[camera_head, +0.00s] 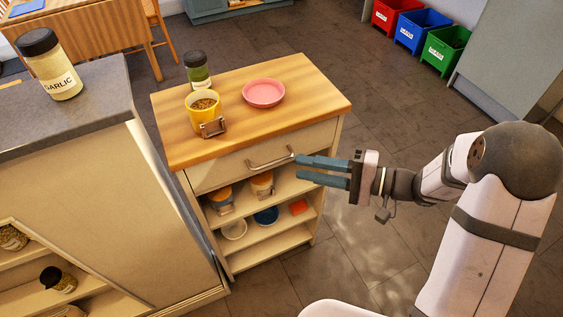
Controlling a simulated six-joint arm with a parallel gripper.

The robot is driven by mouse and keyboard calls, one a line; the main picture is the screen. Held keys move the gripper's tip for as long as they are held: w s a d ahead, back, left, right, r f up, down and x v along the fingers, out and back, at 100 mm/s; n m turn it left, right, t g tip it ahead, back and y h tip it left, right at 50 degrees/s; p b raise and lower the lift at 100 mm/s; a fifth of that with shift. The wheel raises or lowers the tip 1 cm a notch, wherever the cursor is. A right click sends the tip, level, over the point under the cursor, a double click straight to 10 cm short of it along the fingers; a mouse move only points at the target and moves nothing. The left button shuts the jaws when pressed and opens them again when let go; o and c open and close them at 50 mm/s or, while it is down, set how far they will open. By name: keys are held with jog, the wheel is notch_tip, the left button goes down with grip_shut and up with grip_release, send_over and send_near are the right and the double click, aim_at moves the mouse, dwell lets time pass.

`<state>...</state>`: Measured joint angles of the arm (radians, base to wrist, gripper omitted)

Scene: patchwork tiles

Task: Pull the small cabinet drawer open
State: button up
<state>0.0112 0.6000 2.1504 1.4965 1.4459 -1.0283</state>
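The small cabinet (328,99) has a wooden top, a cream drawer front (215,176) and open shelves below. The drawer looks closed, its front flush with the cabinet. A metal bar handle (270,161) is on the drawer front. My gripper (297,169) reaches in from the right with its two blue-grey fingers apart. The fingertips are at the right end of the handle, with the upper finger overlapping it in the picture. I cannot tell whether they touch it. Nothing shows between the fingers.
A yellow cup (204,105), a green-filled jar (197,72) and a pink plate (263,93) stand on the cabinet top. A grey-topped counter (95,120) is close on the left. Floor (365,235) is clear in front and right.

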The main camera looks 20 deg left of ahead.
jog(key=a+f, duration=0.1)
jog(key=a, duration=0.6)
jog(key=shift+p, duration=0.4)
grip_shut()
dwell(1.1)
